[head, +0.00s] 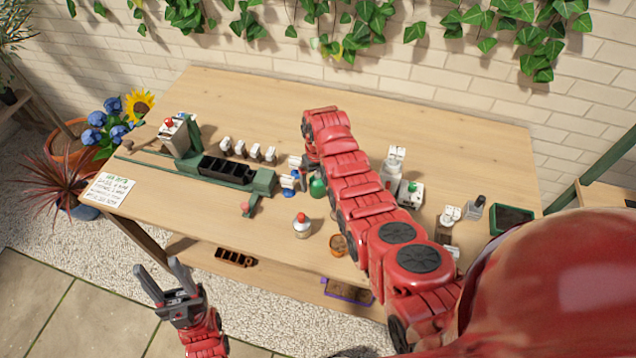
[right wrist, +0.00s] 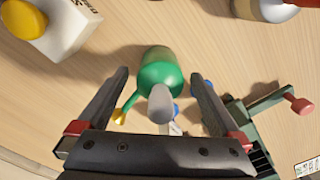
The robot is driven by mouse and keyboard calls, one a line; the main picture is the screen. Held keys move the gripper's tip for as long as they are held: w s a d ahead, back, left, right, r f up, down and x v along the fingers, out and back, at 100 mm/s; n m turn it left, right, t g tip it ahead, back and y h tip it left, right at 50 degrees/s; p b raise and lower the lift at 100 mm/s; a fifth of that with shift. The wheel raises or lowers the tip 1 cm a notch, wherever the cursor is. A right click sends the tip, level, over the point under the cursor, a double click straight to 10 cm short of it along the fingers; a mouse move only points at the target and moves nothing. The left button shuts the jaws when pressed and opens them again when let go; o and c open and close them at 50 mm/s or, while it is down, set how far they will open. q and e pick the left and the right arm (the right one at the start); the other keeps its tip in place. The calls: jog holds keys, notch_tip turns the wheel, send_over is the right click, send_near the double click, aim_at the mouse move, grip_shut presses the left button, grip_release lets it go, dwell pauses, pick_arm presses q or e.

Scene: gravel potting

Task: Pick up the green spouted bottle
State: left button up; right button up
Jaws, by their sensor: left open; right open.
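The green spouted bottle (head: 317,187) stands on the wooden table, partly covered by my right arm in the head view. In the right wrist view the green bottle (right wrist: 158,72) shows its round green body, a grey top and a thin spout with a yellow tip. My right gripper (right wrist: 162,76) is open, with one finger on each side of the bottle and gaps between. In the head view its fingers are mostly hidden behind my arm. My left gripper (head: 161,276) is open and empty, off the front of the table at the lower left.
A white bottle with a red cap (head: 302,226) and an orange-brown pot (head: 339,244) stand nearby. A green machine with a black tray (head: 226,171) lies left. A white container with a yellow cap (right wrist: 55,25) is near the right gripper. The table's back is clear.

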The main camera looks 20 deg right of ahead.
grip_shut()
dwell(0.3)
jog(key=shift+w+r+b, duration=0.1)
jog(key=shift+r+b, duration=0.3)
jog(key=shift+r, duration=0.35)
notch_tip(320, 180, up, 6)
jog(key=shift+r+b, duration=0.15)
jog(key=shift+b, duration=0.8)
jog(key=shift+r+p, duration=0.85)
jog(key=shift+p, duration=0.25)
jog(key=shift+r+p, duration=0.35)
jog(key=shift+f, duration=0.1)
